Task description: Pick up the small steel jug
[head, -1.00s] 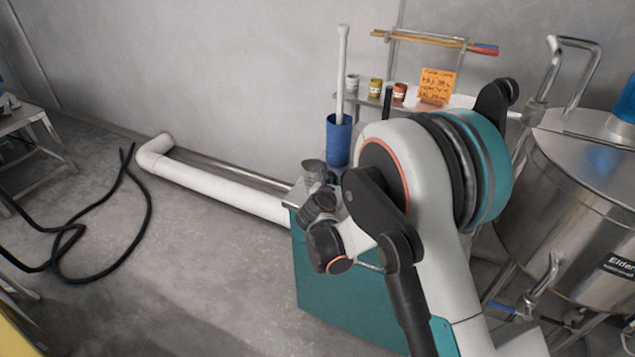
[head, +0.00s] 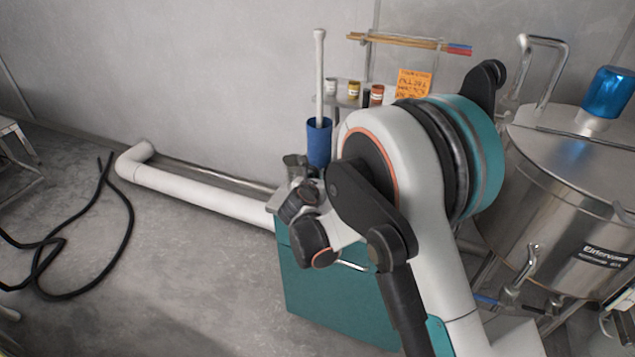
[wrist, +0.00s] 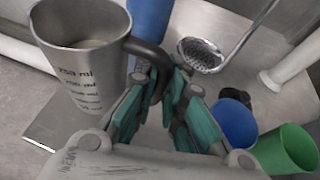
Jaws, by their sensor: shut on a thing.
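The small steel jug (wrist: 84,62) shows in the wrist view at upper left, upright, with an open top, dark volume marks on its side and a dark handle (wrist: 150,52). My gripper (wrist: 160,92) is shut on the handle, its teal-padded fingers on either side of it. The jug's body is left of the fingers. In the head view the jug (head: 294,162) is small, just beyond my gripper (head: 302,190), and partly hidden by it. I cannot tell whether its base touches the surface beneath.
A steel ladle (wrist: 203,54), a blue cup (wrist: 234,120) and a green cup (wrist: 286,150) are right of my gripper. A blue holder (head: 319,145) with a white rod stands behind. A large steel tank (head: 560,190) stands at right. Black hose (head: 128,215) lies on the floor.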

